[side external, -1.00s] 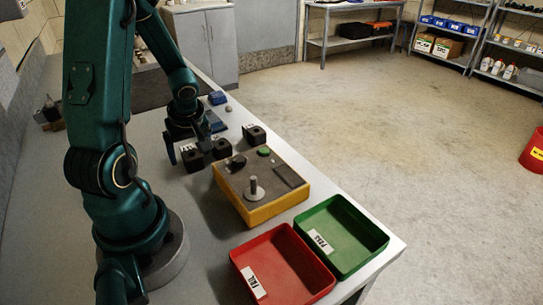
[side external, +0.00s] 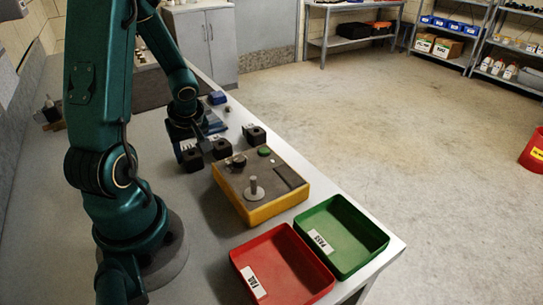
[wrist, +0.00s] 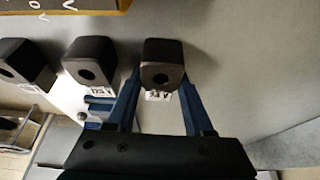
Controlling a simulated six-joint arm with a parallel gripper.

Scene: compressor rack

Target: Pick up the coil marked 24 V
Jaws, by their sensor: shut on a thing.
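Three black block-shaped coils stand in a row on the bench behind the yellow test box. My gripper (side external: 188,143) is lowered at the left coil (side external: 191,160). In the wrist view my gripper (wrist: 161,82) has its two blue fingers on either side of this coil (wrist: 162,55), closed on it. Its white label is partly hidden and too small to read surely. The middle coil (wrist: 88,62) and the far coil (wrist: 22,64) are apart from the fingers; they also show in the side view (side external: 221,148). The held coil appears still at bench height.
The yellow test box (side external: 262,210) with a metal post stands close in front of the coils. A red FAIL tray (side external: 282,232) and a green PASS tray (side external: 374,226) are at the bench's near end. A small blue object (side external: 217,97) lies behind.

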